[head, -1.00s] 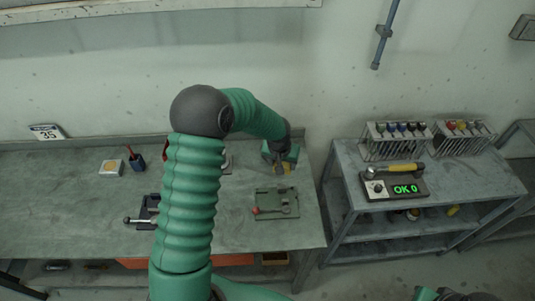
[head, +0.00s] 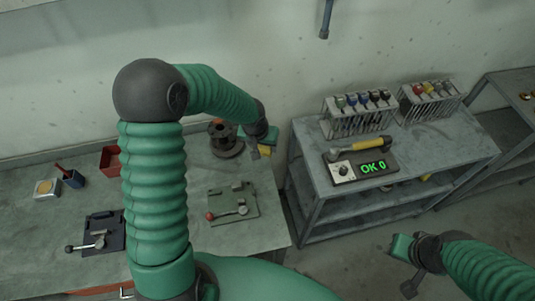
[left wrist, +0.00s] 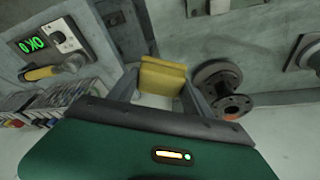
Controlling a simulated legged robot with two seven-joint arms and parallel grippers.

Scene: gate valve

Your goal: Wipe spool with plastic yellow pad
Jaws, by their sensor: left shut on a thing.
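My left gripper (head: 257,152) is shut on the yellow pad (head: 264,152) above the right end of the workbench. In the left wrist view the pad (left wrist: 162,76) sits between the two fingers. The spool (head: 225,141) is a dark flanged piece with a reddish-brown top, at the back of the bench just left of the gripper. It also shows in the left wrist view (left wrist: 219,86), to the right of the pad and apart from it. My right gripper (head: 406,268) is at the lower right, over the floor; its finger opening is unclear.
A metal shelf (head: 420,155) with tool racks and an OK 0 display stands right.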

